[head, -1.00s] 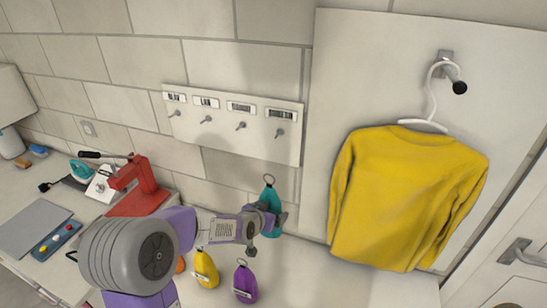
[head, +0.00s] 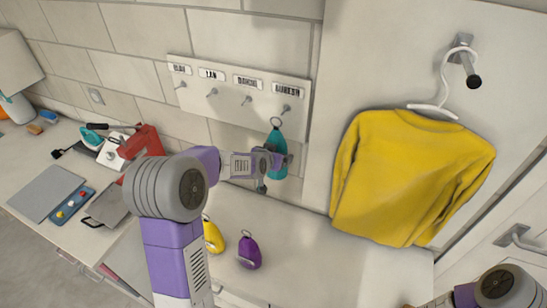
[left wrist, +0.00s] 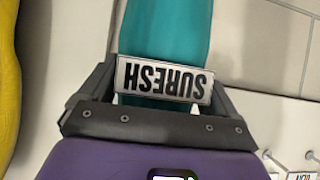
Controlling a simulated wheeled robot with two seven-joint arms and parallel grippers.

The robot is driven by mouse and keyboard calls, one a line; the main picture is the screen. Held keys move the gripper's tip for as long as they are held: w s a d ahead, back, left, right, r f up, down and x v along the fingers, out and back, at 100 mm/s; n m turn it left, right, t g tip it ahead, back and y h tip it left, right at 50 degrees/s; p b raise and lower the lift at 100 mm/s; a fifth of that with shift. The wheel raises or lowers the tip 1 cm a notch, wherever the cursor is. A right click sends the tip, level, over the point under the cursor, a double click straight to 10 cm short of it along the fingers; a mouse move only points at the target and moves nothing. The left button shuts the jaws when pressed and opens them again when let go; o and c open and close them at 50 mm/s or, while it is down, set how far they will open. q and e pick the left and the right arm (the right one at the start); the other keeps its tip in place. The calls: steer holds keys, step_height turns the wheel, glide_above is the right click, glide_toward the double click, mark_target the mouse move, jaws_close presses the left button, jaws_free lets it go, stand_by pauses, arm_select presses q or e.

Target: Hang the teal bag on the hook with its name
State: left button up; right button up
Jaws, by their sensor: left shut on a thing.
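The teal bag (head: 277,142) hangs upright in my left gripper (head: 272,163), which is shut on it. Its ring (head: 276,122) points up, just below and left of the rightmost hook (head: 286,108), and looks apart from it. In the left wrist view the teal bag (left wrist: 168,35) fills the top centre, and its name tag (left wrist: 165,78) reads SURESH upside down between the fingers. The white hook board (head: 225,88) carries several hooks under name labels. The rightmost label (head: 292,88) reads SURESH. My right gripper is out of view.
A yellow bag (head: 213,236) and a purple bag (head: 248,252) stand on the white counter (head: 310,262) below. A yellow sweater (head: 410,180) hangs on a panel right of the board. The hooks are bare. A red appliance (head: 140,140) stands at left.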

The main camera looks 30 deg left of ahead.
arm_select(q)
steer(key=shift+w+a+p, duration=0.1)
steer(key=shift+w+p, duration=0.25)
steer(key=shift+w, duration=1.4)
steer(key=shift+r+b+x, duration=0.25)
steer(key=shift+b+x, duration=0.15)
steer(key=shift+x, duration=0.95)
steer(key=shift+w, duration=0.2)
steer(key=o, duration=1.1)
steer(key=shift+s+f, duration=0.1)
